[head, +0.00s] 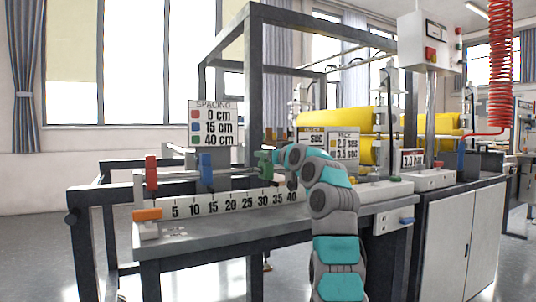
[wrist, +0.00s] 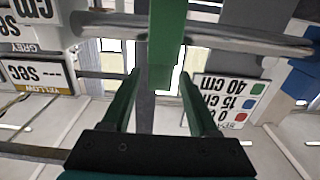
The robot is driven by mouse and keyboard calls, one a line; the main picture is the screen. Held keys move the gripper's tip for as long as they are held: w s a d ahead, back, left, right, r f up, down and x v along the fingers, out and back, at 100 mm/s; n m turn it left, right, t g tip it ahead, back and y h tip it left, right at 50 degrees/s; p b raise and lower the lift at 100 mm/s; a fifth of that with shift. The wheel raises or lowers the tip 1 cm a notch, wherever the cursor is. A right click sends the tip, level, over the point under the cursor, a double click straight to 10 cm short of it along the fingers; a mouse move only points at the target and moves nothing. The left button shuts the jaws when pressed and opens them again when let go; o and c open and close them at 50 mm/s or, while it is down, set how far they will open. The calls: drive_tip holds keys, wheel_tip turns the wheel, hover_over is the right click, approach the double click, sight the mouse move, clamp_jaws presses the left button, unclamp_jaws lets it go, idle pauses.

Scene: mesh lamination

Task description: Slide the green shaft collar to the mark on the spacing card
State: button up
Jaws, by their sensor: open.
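The green shaft collar (head: 264,164) sits on the horizontal shaft, above roughly the 30 mark of the ruler (head: 240,203). The spacing card (head: 212,128) stands behind the shaft and pairs green with 40 cm, blue with 15 cm and red with 0 cm. My gripper (head: 275,161) is at the green collar, partly hidden by my arm. In the wrist view, my gripper (wrist: 159,76) is open, with one finger on each side of the collar's green block (wrist: 167,45) and gaps showing on both sides. The card shows upside down there (wrist: 228,97).
The red collar (head: 151,173) and blue collar (head: 206,173) sit on the shaft to the left. An orange part (head: 147,214) is at the ruler's left end. Other cards and yellow rollers (head: 345,121) stand to the right. A dark frame post rises behind the shaft.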

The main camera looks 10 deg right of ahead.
drive_tip(key=shift+c, duration=0.3)
clamp_jaws()
idle(1.1)
